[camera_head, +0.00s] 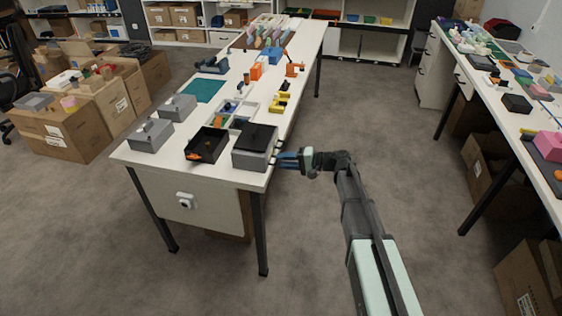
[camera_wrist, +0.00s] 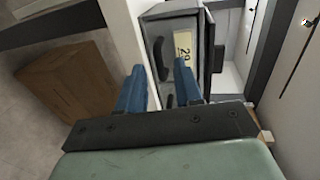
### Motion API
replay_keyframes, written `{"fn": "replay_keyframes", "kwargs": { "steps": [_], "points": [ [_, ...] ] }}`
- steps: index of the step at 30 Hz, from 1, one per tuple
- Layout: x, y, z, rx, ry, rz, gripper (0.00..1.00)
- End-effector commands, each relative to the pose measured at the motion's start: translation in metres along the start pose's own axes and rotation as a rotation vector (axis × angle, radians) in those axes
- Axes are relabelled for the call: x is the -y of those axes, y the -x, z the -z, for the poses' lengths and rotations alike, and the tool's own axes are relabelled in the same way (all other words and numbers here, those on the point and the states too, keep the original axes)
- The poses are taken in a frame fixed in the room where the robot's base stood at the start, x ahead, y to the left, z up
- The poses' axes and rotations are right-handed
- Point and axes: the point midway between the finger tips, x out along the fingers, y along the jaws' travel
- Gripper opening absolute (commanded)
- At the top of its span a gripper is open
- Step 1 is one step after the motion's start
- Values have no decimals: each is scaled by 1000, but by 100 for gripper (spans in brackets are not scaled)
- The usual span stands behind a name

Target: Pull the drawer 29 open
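Drawer 29 is the front of a small grey box; in the wrist view its front (camera_wrist: 198,22) carries a pale label (camera_wrist: 184,47) reading 29. A black handle (camera_wrist: 161,60) sticks out from it beside the label. My gripper (camera_wrist: 160,72) is open, its two blue fingers apart and pointing at the drawer front. The handle lies ahead of and between the fingertips; I cannot tell whether they touch it. In the head view the grey box (camera_head: 251,160) with a black top stands at the table's near right corner, with my gripper (camera_head: 279,159) close to its right side.
The white table (camera_head: 134,156) also holds a black open bin (camera_head: 207,144), grey boxes (camera_head: 151,135) and several small parts. A table drawer with a white knob (camera_head: 185,201) is below. Cartons (camera_head: 75,130) stand at left.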

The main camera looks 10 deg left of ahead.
Motion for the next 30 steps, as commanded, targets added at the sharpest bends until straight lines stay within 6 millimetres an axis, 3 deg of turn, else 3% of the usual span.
{"fn": "replay_keyframes", "kwargs": {
  "steps": [6,16,27,30],
  "points": [
    [0,-15,0,0,0,0,35],
    [0,-17,0,-1,0,0,35],
    [0,-17,0,-1,0,0,0],
    [0,-17,0,-1,0,0,0]
  ]
}}
